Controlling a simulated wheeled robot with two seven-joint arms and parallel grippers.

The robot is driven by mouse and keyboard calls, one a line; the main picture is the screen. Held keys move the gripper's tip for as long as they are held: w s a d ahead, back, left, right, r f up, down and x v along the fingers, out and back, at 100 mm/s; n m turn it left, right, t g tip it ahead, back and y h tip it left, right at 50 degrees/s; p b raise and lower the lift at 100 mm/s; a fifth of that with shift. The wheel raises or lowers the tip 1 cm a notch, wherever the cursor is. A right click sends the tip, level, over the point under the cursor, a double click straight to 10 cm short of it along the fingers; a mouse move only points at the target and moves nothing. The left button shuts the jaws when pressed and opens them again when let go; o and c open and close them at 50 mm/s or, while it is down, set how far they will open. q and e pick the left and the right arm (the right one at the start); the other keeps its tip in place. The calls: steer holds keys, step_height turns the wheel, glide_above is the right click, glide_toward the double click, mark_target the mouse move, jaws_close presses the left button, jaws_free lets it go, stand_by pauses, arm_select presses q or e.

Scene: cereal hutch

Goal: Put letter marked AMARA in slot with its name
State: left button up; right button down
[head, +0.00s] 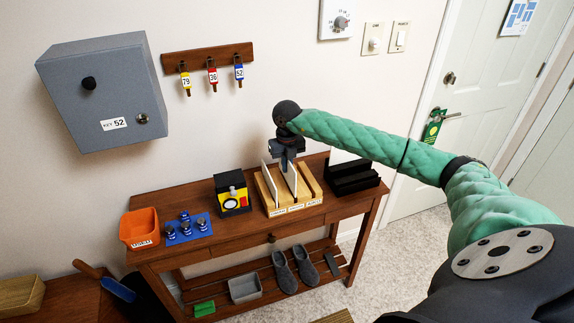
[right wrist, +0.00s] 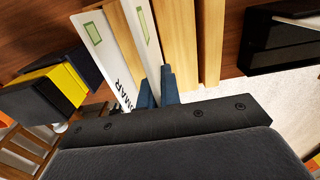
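A wooden letter rack (head: 281,211) with slots side by side stands on the table; its small front labels are too small to read. A white letter (head: 269,181) stands in its left slot; in the right wrist view this letter (right wrist: 106,55) has a green stamp and lettering that looks like OMAR. My right gripper (head: 289,164) points down over the rack, its blue-grey fingers closed about a second white letter (right wrist: 145,35). That letter (head: 290,180) stands upright at the middle slot; its name is not visible, and I cannot tell whether it rests on the bottom. My left gripper is out of view.
A black tray (head: 352,180) stands right of the rack, a yellow and black box (head: 231,194) left of it. An orange bin (head: 139,228) and a blue mat (head: 187,232) with small items lie farther left. A grey key cabinet (head: 103,95) and key rack (head: 208,58) hang above.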

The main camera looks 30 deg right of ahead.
steer(key=shift+f+b, duration=1.2)
steer(key=shift+f, duration=0.3)
stand_by(0.6)
steer(key=c, duration=1.1)
jaws_free()
steer(key=shift+r+p, duration=0.8)
steer(key=shift+r, duration=1.7)
